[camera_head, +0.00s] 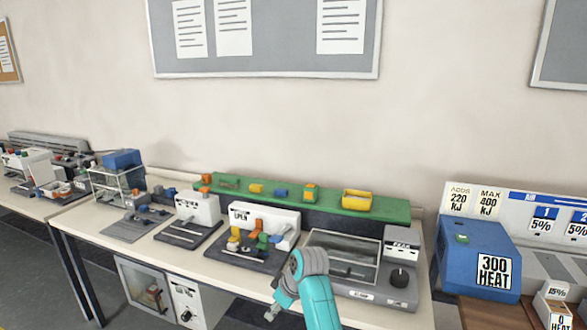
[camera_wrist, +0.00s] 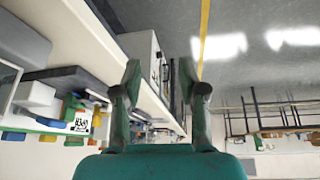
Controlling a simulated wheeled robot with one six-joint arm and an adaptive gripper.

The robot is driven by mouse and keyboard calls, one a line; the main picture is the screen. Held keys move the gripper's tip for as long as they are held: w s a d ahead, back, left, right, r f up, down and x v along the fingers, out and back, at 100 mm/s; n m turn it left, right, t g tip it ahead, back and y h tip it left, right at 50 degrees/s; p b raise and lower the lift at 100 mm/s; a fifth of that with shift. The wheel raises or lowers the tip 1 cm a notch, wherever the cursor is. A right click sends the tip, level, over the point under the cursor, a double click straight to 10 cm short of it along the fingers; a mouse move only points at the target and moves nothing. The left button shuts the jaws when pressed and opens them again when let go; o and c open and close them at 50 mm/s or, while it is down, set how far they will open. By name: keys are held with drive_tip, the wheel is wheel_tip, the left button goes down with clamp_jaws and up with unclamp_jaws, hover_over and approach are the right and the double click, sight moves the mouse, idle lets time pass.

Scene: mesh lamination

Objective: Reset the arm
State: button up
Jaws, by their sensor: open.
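My arm, teal with a grey joint, rises from the bottom of the head view in front of the bench. My gripper (camera_head: 270,314) shows small and dark at the lower left of the arm, below the front edge of the bench. In the wrist view my gripper (camera_wrist: 160,75) is open, its two dark fingers apart. Nothing is between the fingers; the floor and the side of the bench show beyond them.
The bench (camera_head: 120,249) carries a grey machine with a clear window (camera_head: 342,258), a green shelf (camera_head: 330,196) with small coloured parts, and a blue unit marked 300 HEAT (camera_head: 468,262) stands at the right. A cabinet (camera_head: 150,287) sits below. Open floor (camera_wrist: 240,60) shows in the wrist view.

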drive_tip(key=s+d+f+m+t, duration=0.1)
drive_tip(key=s+d+f+m, duration=0.1)
drive_tip(key=s+d+f, duration=0.45)
drive_tip(key=s+d+f+m+t, duration=0.1)
drive_tip(key=s+f+t, duration=0.15)
drive_tip(key=f, duration=0.75)
drive_tip(key=s+d+f+m+t+h, duration=0.1)
drive_tip(key=s+d+f+m+t, duration=0.3)
drive_tip(key=s, duration=0.9)
drive_tip(key=s+d+f+m+g+h, duration=0.1)
drive_tip(key=s+d+f, duration=0.35)
drive_tip(key=s, duration=0.75)
drive_tip(key=s+d+r+m+t+h, duration=0.1)
drive_tip(key=s+d+r+m+t, duration=0.1)
drive_tip(key=s+r, duration=1)
drive_tip(key=s+d+r+m+t+h, duration=0.1)
drive_tip(key=s+d+r, duration=0.4)
drive_tip(key=s+r, duration=0.7)
drive_tip(key=shift+s+r+m+t, duration=0.15)
drive_tip(key=shift+s+m+t, duration=0.45)
drive_tip(key=shift+t, duration=0.55)
